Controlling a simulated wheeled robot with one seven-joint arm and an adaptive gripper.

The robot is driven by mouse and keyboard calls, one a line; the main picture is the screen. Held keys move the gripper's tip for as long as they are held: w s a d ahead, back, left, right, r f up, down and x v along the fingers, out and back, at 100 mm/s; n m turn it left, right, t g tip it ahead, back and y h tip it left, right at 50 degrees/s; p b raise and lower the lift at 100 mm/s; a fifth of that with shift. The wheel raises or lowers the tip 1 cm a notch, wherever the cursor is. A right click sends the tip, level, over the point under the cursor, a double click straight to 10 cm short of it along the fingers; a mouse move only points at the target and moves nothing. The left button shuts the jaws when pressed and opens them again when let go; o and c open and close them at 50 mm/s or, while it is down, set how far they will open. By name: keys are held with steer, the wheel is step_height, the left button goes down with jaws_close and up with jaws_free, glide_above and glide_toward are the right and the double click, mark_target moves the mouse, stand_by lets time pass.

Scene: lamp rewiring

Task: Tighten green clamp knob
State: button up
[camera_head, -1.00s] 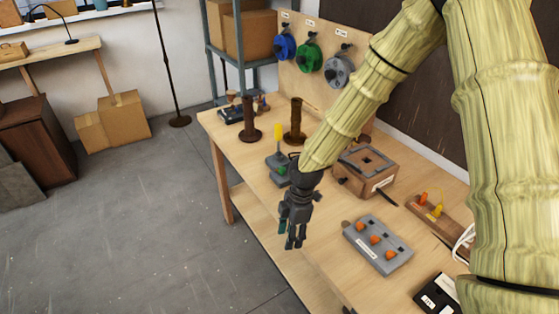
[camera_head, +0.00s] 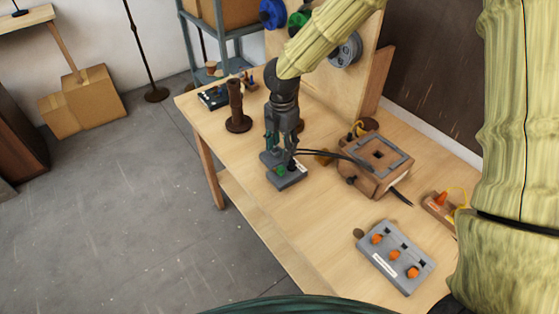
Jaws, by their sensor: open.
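The grey clamp (camera_head: 288,181) stands near the table's left edge, with a green knob (camera_head: 281,171) low on its front. My gripper (camera_head: 281,152) points straight down right over the clamp. Its fingers are open, one at the left and one at the right, and their tips are close to the clamp's upper part. I cannot tell whether they touch it. The gripper hides the top and back of the clamp. The green knob shows just below the fingertips, outside them.
The wooden table (camera_head: 315,235) carries a brown spindle (camera_head: 236,110) behind the gripper. A brown box with a grey top (camera_head: 379,165) stands at the right, with dark cables beside it. A grey panel with orange knobs (camera_head: 394,256) lies in front. Spools hang on the back board.

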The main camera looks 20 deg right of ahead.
mark_target(281, 168)
steer(key=shift+s+f+p, duration=0.35)
steer(key=shift+s+f, duration=0.15)
steer(key=shift+f, duration=0.3)
steer(key=f, duration=0.2)
steer(key=w+f+p, duration=0.1)
steer(key=f, duration=0.2)
steer(key=shift+s+f+p, duration=0.25)
steer(key=shift+f+p, duration=0.05)
steer(key=shift+f, duration=0.3)
steer(key=shift+w+f, duration=0.3)
steer(key=shift+f, duration=0.45)
steer(key=shift+s, duration=0.1)
steer(key=shift+a+r, duration=0.1)
jaws_close()
